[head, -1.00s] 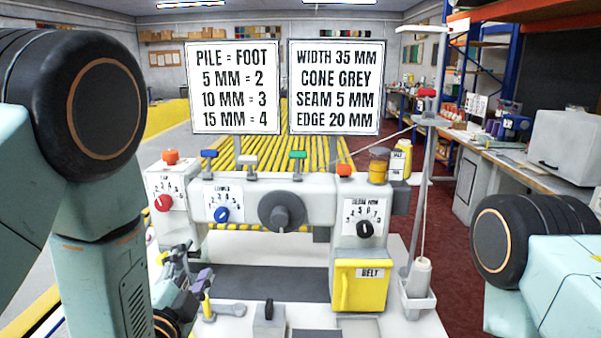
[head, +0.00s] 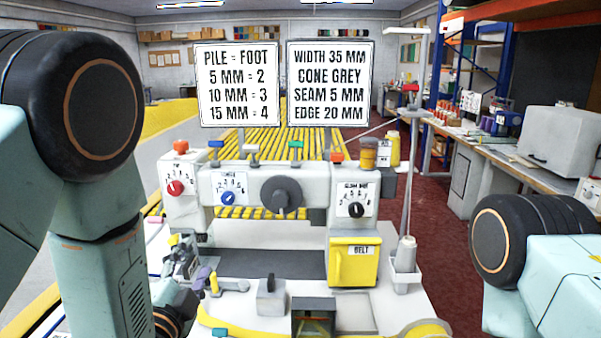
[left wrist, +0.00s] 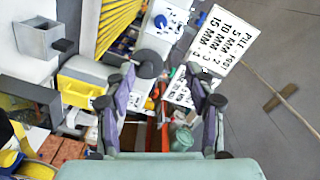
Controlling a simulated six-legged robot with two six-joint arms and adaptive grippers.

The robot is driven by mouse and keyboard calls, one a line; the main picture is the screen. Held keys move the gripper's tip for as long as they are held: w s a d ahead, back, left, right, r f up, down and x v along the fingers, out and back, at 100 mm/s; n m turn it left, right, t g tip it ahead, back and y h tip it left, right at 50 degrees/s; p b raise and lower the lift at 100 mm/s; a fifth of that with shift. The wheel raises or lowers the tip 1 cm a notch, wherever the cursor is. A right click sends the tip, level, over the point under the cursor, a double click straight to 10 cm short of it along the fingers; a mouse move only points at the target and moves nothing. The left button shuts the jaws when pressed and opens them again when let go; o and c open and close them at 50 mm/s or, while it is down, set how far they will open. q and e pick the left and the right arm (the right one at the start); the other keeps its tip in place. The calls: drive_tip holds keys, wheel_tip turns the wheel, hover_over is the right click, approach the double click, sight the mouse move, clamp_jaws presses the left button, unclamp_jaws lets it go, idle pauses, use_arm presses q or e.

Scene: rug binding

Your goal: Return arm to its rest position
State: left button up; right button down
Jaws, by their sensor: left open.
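My left arm comes down along the left side of the head view. Its gripper (head: 190,272) is low at the left, over or beside the front left of the white binding machine (head: 318,208). In the left wrist view the two dark purple fingers of the left gripper (left wrist: 160,95) stand apart, with nothing between them. Machine parts and sign boards show beyond them. My right arm shows at the right edge, but its gripper is out of view.
The machine carries knobs and a yellow belt box (head: 353,262). A grey cone (head: 406,252) stands on a holder at its right. Two sign boards (head: 238,85) rise behind. A workbench (head: 530,175) runs along the right, with red floor before it.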

use_arm(q)
drive_tip(key=s+a+f+n+g+b, duration=0.1)
drive_tip(key=s+f+n+g, duration=0.45)
drive_tip(key=f, duration=0.55)
drive_tip(key=s+a+f+n+g+b, duration=0.2)
drive_tip(key=s+f+n+g, duration=0.3)
drive_tip(key=f, duration=0.5)
drive_tip(key=s+f+n+g+b, duration=0.1)
drive_tip(key=s+f+g+b, duration=0.2)
drive_tip(key=s+f, duration=0.6)
drive_tip(key=s+f+n+g+b, duration=0.2)
drive_tip(key=s+f, duration=0.7)
drive_tip(key=s, duration=0.8)
drive_tip(key=shift+a+f+g+y+b, duration=0.35)
drive_tip(key=shift+a+g+b, duration=0.1)
drive_tip(key=shift+g, duration=0.8)
drive_tip(key=shift+n, duration=0.25)
drive_tip(key=shift+s, duration=0.1)
